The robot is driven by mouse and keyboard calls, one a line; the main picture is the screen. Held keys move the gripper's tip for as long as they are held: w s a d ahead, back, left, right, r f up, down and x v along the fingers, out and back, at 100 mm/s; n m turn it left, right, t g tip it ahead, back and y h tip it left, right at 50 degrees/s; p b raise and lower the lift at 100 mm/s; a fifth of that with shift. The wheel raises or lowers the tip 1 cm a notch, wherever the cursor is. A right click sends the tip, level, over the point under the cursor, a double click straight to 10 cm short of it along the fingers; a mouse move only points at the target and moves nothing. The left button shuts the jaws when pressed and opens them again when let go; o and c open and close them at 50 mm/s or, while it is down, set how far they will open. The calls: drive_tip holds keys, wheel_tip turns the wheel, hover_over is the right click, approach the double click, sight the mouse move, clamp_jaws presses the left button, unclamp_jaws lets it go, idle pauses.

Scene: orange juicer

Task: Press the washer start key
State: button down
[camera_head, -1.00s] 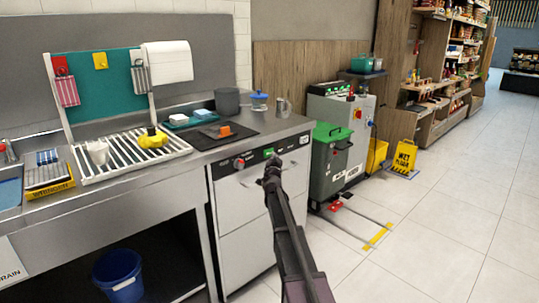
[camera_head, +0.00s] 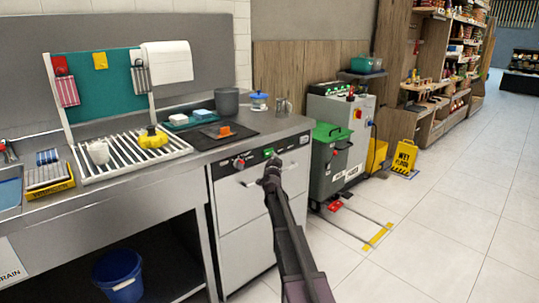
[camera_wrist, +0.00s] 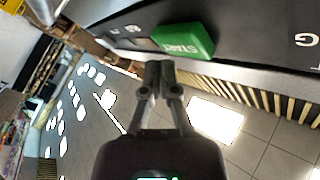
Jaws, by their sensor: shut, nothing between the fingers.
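The washer (camera_head: 240,229) is a steel front-panel machine under the counter, with a dark control strip along its top. The green start key (camera_wrist: 184,41), marked START, sits on that strip in the wrist view. In the head view the green start key (camera_head: 268,152) shows just above my gripper, partly hidden. My gripper (camera_head: 272,166) is in front of the washer's panel. In the wrist view my gripper (camera_wrist: 159,66) is shut and empty, its tips just below and left of the key. I cannot tell whether they touch it.
A red knob (camera_head: 239,163) is left of the key. A bar handle (camera_head: 258,180) crosses the washer front. The counter above holds a drying rack (camera_head: 87,165). A green-lidded bin (camera_head: 336,160) stands right of the washer. The floor (camera_head: 440,240) at right is open.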

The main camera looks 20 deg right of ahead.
drive_tip(key=shift+w+a+r, duration=0.15)
drive_tip(key=shift+w+a, duration=0.05)
drive_tip(key=shift+w, duration=0.25)
drive_tip(key=shift+w+a+r, duration=0.1)
drive_tip(key=shift+w+a, duration=0.1)
drive_tip(key=shift+w, duration=0.25)
idle(0.7)
drive_tip(key=shift+w+r, duration=0.2)
drive_tip(key=shift+w, duration=0.25)
idle(1.0)
drive_tip(key=shift+s+f, duration=0.1)
drive_tip(key=shift+s+f+b, duration=0.25)
drive_tip(key=shift+s+b, duration=0.3)
drive_tip(key=shift+b, duration=0.05)
drive_tip(key=shift+s+a+f, duration=0.1)
drive_tip(key=shift+s, duration=0.15)
drive_tip(key=shift+s+d+f, duration=0.15)
drive_tip(key=shift+s+d, duration=0.2)
drive_tip(key=shift+s, duration=0.35)
drive_tip(key=shift+s+d+f, duration=0.2)
drive_tip(key=shift+s+d, duration=0.15)
drive_tip(key=shift+s, duration=0.4)
drive_tip(key=shift+s+d+f, duration=0.15)
drive_tip(key=shift+s+d, duration=0.2)
drive_tip(key=shift+s, duration=0.35)
